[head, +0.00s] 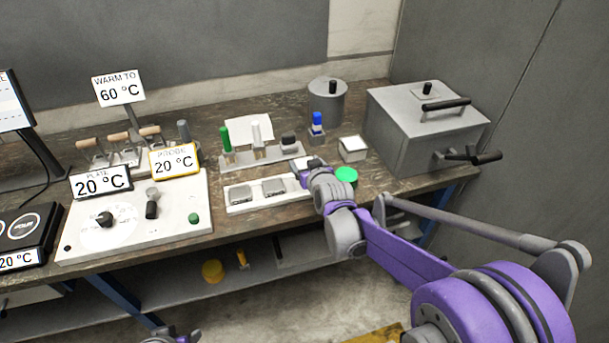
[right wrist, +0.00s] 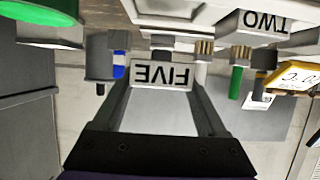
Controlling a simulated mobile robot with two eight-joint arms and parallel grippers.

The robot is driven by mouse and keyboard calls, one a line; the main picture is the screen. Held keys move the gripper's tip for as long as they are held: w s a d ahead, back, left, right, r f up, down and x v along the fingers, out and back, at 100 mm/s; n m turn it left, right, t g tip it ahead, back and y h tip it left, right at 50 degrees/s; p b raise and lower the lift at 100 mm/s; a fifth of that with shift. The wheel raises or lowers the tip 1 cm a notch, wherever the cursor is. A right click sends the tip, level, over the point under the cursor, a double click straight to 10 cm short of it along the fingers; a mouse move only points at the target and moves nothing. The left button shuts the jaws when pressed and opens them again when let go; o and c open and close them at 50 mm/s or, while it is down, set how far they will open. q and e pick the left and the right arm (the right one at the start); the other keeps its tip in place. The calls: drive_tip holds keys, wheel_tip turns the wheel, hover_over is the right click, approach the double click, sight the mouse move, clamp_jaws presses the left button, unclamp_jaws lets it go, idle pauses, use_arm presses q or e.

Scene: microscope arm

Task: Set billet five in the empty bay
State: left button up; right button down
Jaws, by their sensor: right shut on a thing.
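Billet five (right wrist: 163,75), a grey block with a FIVE label that appears upside down, is between the fingers of my right gripper (right wrist: 163,100) in the right wrist view. In the head view this gripper (head: 303,172) is at the right end of a white tray (head: 238,208). Two grey billets sit in the tray, at the left (head: 240,194) and in the middle (head: 273,187). A billet labelled TWO (right wrist: 262,24) shows beside five in the wrist view. My gripper hides the tray's right end, so I cannot tell whether five touches it. A piece of my left gripper (head: 180,338) shows at the bottom edge.
Behind the tray is a rack (head: 240,160) with green, white and dark-topped items. A green-topped round thing (head: 346,175) is close to my right gripper. A blue-topped bottle (head: 317,122), a small white-topped box (head: 353,149) and a large grey lidded box (head: 425,125) stand further right.

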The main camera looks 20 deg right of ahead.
drive_tip(key=shift+w+f, duration=0.15)
drive_tip(key=shift+f, duration=2.05)
drive_tip(key=shift+f+b, duration=0.15)
drive_tip(key=shift+b, duration=0.15)
drive_tip(key=shift+f, duration=0.35)
drive_tip(key=shift+f+b, duration=0.15)
drive_tip(key=shift+b, duration=0.2)
